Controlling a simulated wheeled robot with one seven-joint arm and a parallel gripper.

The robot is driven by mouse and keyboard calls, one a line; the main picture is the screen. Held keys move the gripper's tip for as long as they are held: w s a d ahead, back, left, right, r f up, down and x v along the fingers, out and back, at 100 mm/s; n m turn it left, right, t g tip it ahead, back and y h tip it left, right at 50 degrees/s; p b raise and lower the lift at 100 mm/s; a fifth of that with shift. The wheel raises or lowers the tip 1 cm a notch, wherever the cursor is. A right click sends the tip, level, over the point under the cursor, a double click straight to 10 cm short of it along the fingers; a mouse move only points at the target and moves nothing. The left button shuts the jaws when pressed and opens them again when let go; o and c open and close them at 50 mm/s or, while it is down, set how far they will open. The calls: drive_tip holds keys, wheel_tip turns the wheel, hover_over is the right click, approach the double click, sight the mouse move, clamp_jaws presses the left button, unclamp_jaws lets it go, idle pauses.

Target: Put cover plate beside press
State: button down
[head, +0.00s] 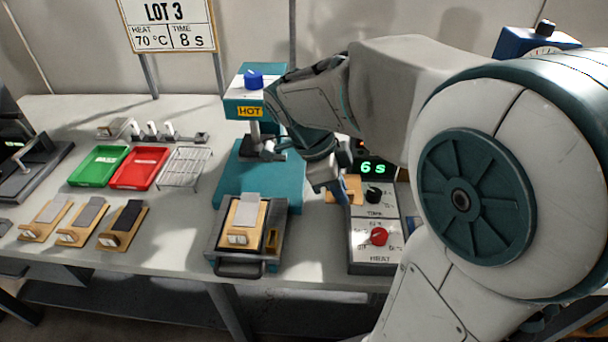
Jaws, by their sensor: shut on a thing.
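The press (270,175) is a teal machine with a blue knob on top and a yellow HOT label. In front of the press, a tray (218,246) with a handle holds a wooden block bearing a pale grey strip (245,212).
The control box (365,225) reads 6 s and has a black and a red knob. Left on the table are a green tray (100,166), a red tray (139,168), a wire rack (185,167) and wooden blocks with strips (84,221). My arm covers the right side.

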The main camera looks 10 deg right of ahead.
drive_tip(key=shift+w+a+f, duration=0.5)
drive_tip(key=shift+w+f, duration=0.65)
drive_tip(key=shift+f, duration=0.25)
drive_tip(key=shift+w+a+f, duration=0.45)
drive_tip(key=shift+w+f, duration=0.65)
drive_tip(key=shift+f, duration=0.35)
drive_tip(key=shift+w+a+f, duration=0.5)
drive_tip(key=shift+w+f, duration=0.65)
drive_tip(key=shift+f, duration=0.25)
drive_tip(key=shift+f+b, duration=0.35)
drive_tip(key=shift+b, duration=0.15)
drive_tip(key=shift+f+b, duration=0.25)
drive_tip(key=shift+b, duration=0.05)
drive_tip(key=c, duration=1.5)
unclamp_jaws()
drive_tip(key=shift+r, duration=0.15)
